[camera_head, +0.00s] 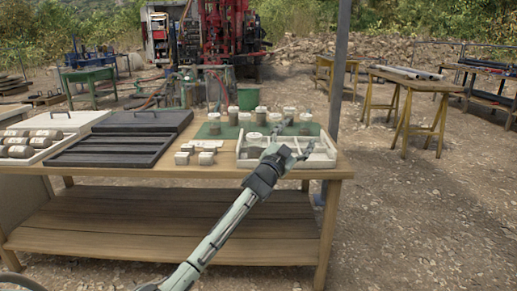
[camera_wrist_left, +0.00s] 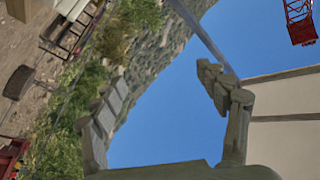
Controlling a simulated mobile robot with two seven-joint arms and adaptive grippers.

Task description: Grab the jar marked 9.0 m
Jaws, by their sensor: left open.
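Several jars with pale lids stand on a green mat (camera_head: 201,131) at the back right of the wooden table. Among them are one jar (camera_head: 214,123) at the mat's left, one jar (camera_head: 233,116) beside it, and one jar (camera_head: 305,119) at the right. Their labels are too small to read, so I cannot tell which is marked 9.0 m. My left gripper (camera_head: 297,142) is open and empty above the white divided tray, in front of the right-hand jars, partly covering them. In the left wrist view its fingers (camera_wrist_left: 162,80) are spread with nothing between them. My right gripper is out of view.
The white divided tray (camera_head: 246,163) lies at the table's (camera_head: 120,168) front right. Small pale blocks (camera_head: 187,153) lie left of it. A dark ribbed tray (camera_head: 110,150) and a white box of cores (camera_head: 68,121) fill the left. A metal post (camera_head: 339,70) rises behind the table's right end.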

